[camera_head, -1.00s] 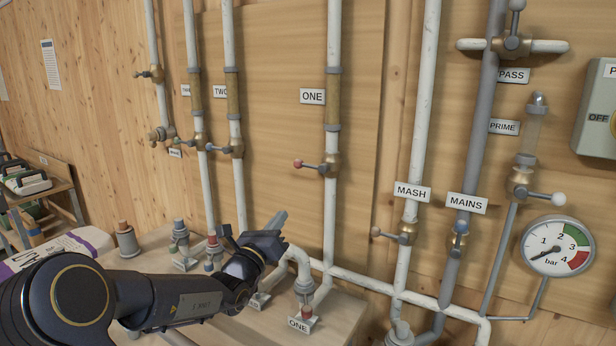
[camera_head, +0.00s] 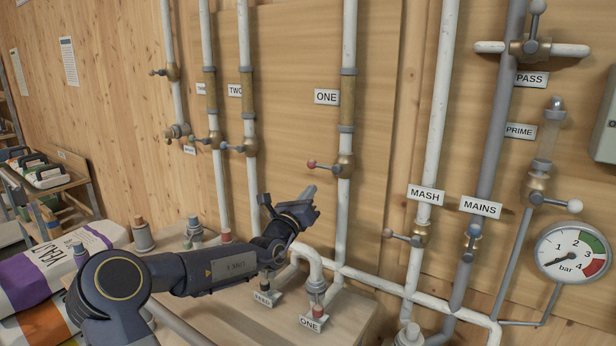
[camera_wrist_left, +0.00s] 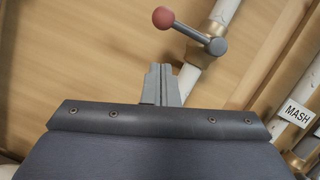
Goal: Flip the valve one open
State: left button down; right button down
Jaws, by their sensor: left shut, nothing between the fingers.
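Valve one is a brass body (camera_head: 344,165) on the white pipe under the ONE label (camera_head: 326,97). Its lever has a red knob (camera_head: 311,164) and points left, across the pipe. In the left wrist view the red knob (camera_wrist_left: 163,18) and grey lever (camera_wrist_left: 195,36) lie just beyond the fingertips. My left gripper (camera_head: 309,194) is shut and empty, below the red knob and left of the pipe, apart from the lever. Its closed fingers (camera_wrist_left: 161,84) also show in the left wrist view. My right gripper is not in view.
Valve TWO's blue-knobbed lever (camera_head: 224,146) is to the left. The MASH valve lever (camera_head: 388,233) and MAINS valve (camera_head: 473,232) are to the right. A pressure gauge (camera_head: 572,253) is at far right. Bent pipes and a bench (camera_head: 345,318) lie below.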

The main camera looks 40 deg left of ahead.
aim_at(325, 167)
pick_arm(q)
jog(key=r, duration=0.1)
jog(key=w+a+r+p, duration=0.1)
jog(key=r, duration=0.1)
jog(key=shift+w+a+r, duration=0.1)
jog(key=shift+w+a, duration=0.05)
jog(key=shift+w, duration=0.2)
